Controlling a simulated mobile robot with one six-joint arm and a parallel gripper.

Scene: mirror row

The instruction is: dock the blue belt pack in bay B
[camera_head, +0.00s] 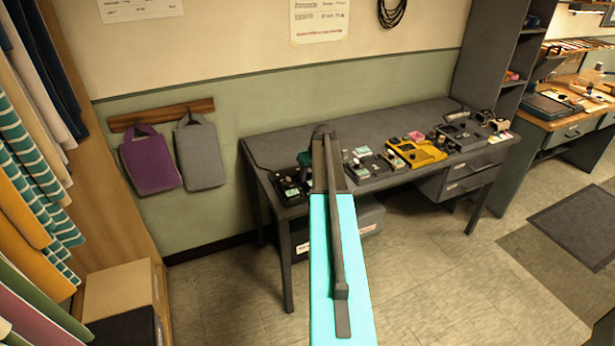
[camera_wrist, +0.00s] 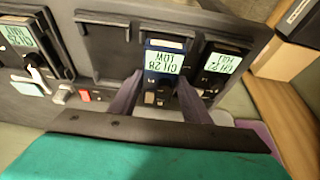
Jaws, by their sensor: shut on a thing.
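The blue belt pack (camera_wrist: 152,52) is upper centre in the wrist view, with a pale screen reading "CH 28 LOW" upside down. My gripper (camera_wrist: 160,88) is shut on the near end of the pack, one dark finger on each side. The pack lies at a dark dock (camera_wrist: 78,50), between an empty-looking bay (camera_wrist: 105,42) on its left and another dark pack (camera_wrist: 219,66) on its right. I cannot tell whether it is fully seated, and no bay letter is readable. In the head view my arm hides the gripper and the blue pack.
Another screened pack (camera_wrist: 22,38) sits at the dock's left. In the head view, a grey table (camera_head: 270,150) carries several devices, including a yellow one (camera_head: 417,152). Two bags (camera_head: 150,165) hang behind, clothes hang left, and floor is clear at right.

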